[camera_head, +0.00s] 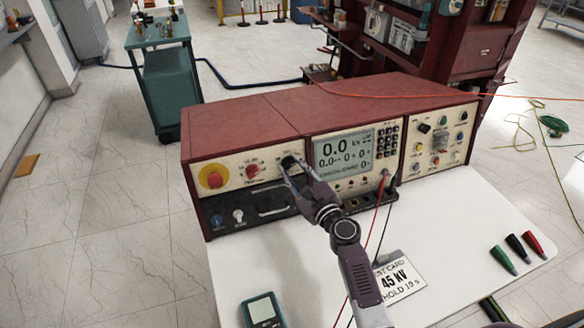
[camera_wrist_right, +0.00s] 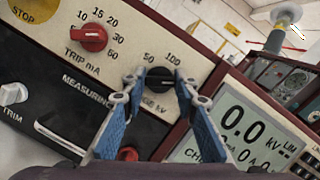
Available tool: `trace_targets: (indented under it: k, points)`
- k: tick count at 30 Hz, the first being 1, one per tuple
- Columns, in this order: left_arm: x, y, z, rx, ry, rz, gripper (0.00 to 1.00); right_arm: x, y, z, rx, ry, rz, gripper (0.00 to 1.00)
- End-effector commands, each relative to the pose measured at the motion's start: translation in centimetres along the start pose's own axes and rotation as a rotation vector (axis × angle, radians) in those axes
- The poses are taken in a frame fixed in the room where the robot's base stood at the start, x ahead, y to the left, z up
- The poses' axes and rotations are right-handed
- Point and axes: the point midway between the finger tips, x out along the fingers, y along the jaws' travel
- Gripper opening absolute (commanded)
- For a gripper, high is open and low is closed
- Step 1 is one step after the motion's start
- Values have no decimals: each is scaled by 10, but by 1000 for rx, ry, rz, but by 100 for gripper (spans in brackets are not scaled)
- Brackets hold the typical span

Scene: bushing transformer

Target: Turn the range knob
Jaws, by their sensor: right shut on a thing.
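The range knob is a black round knob (camera_wrist_right: 160,79) on the cream panel of the dark red test set. In the wrist view it has "50" and "100" printed above it and part of a "kV" label below. It also shows in the head view (camera_head: 289,161), left of the display. My right gripper (camera_head: 291,169) reaches up to it from the front. In the wrist view its blue fingers (camera_wrist_right: 156,88) are on both sides of the knob, shut on it. A pale line shows on the knob's face. My left gripper is out of view.
The display (camera_head: 343,150) reads 0.0 kV. Red and black leads hang in front of the panel. A test card (camera_head: 398,278) and a handheld meter (camera_head: 263,311) lie on the white table (camera_head: 455,225).

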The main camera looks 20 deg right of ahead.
Motion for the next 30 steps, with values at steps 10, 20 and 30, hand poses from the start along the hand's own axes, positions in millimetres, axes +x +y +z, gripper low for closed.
trace_targets:
  k: [10,20,30]
  points:
    - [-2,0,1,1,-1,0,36,0,0,1,-77,-1,23,3]
    - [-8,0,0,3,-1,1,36,0,-2,2,-328,-1,92,3]
    - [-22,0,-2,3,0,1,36,0,-3,3,-640,-1,179,3]
